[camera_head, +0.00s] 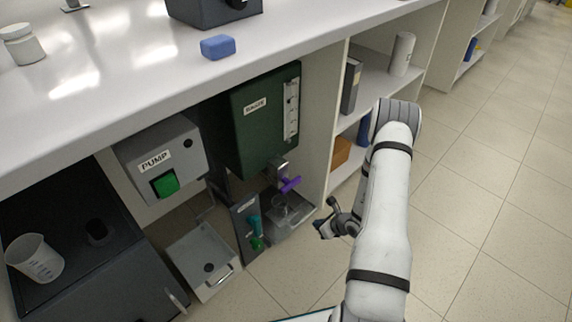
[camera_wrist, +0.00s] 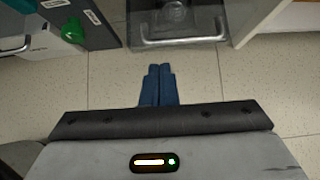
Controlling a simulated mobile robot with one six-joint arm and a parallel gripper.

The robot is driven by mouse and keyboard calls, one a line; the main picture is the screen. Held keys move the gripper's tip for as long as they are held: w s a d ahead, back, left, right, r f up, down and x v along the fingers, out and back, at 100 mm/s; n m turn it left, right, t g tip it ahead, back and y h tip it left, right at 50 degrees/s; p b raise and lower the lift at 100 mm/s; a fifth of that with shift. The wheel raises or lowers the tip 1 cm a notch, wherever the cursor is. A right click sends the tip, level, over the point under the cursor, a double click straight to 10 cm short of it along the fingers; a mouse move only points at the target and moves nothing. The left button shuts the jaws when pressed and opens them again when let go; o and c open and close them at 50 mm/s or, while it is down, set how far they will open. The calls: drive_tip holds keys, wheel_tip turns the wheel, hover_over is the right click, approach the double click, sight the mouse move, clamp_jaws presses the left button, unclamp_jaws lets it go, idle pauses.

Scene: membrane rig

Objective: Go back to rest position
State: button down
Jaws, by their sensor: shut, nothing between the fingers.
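My gripper (camera_head: 327,228) hangs low over the floor at the end of my white arm, to the right of the beaker and drip tray under the bench. In the wrist view its two blue fingers (camera_wrist: 158,86) are together with nothing between them. They point toward a tray with a metal handle (camera_wrist: 180,40), with a strip of floor between. The gripper is apart from everything around it.
A green tank (camera_head: 258,125) with a purple tap (camera_head: 290,184) stands above a clear beaker (camera_head: 281,208). Shelves (camera_head: 375,85) stand behind my arm. Floor at right is clear.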

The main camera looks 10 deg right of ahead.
drive_tip(key=a+r+n+g+y+p, duration=0.1)
drive_tip(key=a+r+n+p, duration=0.35)
drive_tip(key=r, duration=0.85)
drive_tip(key=s+a+r+n+g+y+p, duration=0.15)
drive_tip(key=a+r+n+p, duration=0.3)
drive_tip(key=r, duration=0.85)
drive_tip(key=a+r+n+g+y+p, duration=0.15)
drive_tip(key=a+r+n+p, duration=0.3)
drive_tip(key=r, duration=0.85)
drive_tip(key=s+a+r+n+g+h+p, duration=0.1)
drive_tip(key=s+r+n+p, duration=0.35)
drive_tip(key=r, duration=0.55)
drive_tip(key=s+a+r+n+g+h+p, duration=0.15)
drive_tip(key=s+r+n+p, duration=0.35)
drive_tip(key=r, duration=0.5)
drive_tip(key=s+d+r+n+h+p, duration=0.2)
drive_tip(key=s+r+n+h+p, duration=0.1)
drive_tip(key=r, duration=0.5)
drive_tip(key=s+d+r+n+t+h+p, duration=0.1)
drive_tip(key=s+d+r+n+h+p, duration=0.2)
drive_tip(key=s+r, duration=0.4)
drive_tip(key=shift+s+d+r+n+p, duration=0.2)
drive_tip(key=shift+s+r+n+p, duration=0.2)
drive_tip(key=shift+p, duration=0.5)
drive_tip(key=shift+t, duration=0.25)
